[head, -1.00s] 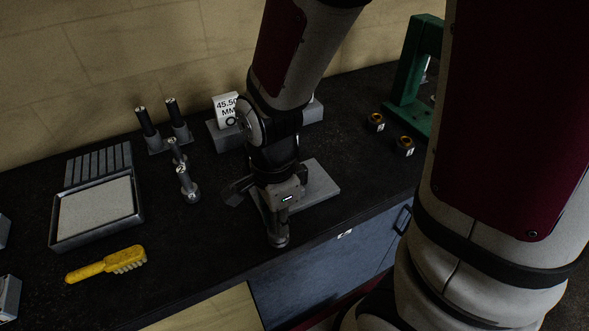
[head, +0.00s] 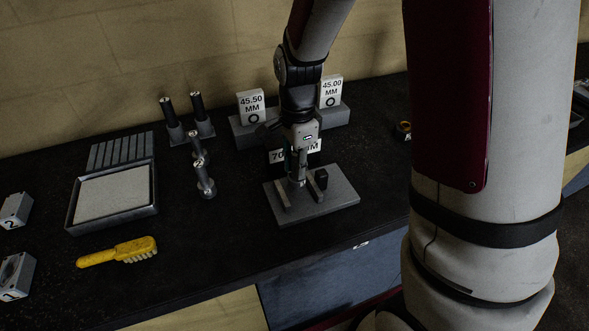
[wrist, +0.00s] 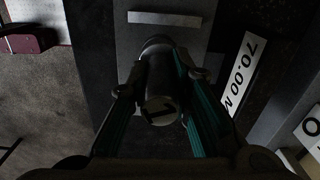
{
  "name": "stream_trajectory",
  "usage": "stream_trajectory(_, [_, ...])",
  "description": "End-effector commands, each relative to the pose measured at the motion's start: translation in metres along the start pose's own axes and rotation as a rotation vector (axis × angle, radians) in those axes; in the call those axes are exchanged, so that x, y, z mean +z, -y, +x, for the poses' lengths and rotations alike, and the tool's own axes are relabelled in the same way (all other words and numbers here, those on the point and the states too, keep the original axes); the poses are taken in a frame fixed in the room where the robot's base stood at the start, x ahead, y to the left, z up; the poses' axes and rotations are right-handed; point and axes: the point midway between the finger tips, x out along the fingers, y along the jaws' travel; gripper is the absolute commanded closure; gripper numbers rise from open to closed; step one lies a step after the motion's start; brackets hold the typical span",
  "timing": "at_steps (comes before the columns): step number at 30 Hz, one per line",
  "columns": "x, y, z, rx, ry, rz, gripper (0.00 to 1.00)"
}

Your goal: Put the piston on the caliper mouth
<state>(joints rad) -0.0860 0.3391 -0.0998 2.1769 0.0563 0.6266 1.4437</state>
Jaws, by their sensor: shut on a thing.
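My gripper (wrist: 158,95) is shut on a dark cylinder, the piston (wrist: 161,108), whose round end bears a mark like a 1. In the head view my gripper (head: 299,160) points down over a grey plate (head: 345,198), and the piston (head: 297,178) is upright between a low bar (head: 282,194) and a dark block (head: 320,180) on the plate. I cannot tell whether its lower end touches the plate.
A shallow tray (head: 72,216) and yellow brush (head: 118,251) lie farther left. Signs 45.50 MM (head: 251,106) and 45.00 MM (head: 331,91) stand behind. A small brass-coloured ring (head: 404,129) lies to the right.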

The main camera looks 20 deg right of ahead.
Motion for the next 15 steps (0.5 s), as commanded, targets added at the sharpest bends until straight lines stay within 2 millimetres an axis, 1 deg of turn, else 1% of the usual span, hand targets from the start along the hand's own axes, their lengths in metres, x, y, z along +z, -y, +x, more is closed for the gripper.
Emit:
stream_trajectory(4, [-0.002,0.003,0.006,0.002,0.000,-0.001,1.00])
stream_trajectory(9, [-0.002,0.002,0.026,0.003,0.000,0.001,1.00])
stream_trajectory(11, [-0.002,0.002,0.031,0.003,0.001,0.000,1.00])
stream_trajectory(15, [-0.001,0.004,0.035,-0.001,0.000,0.000,1.00])
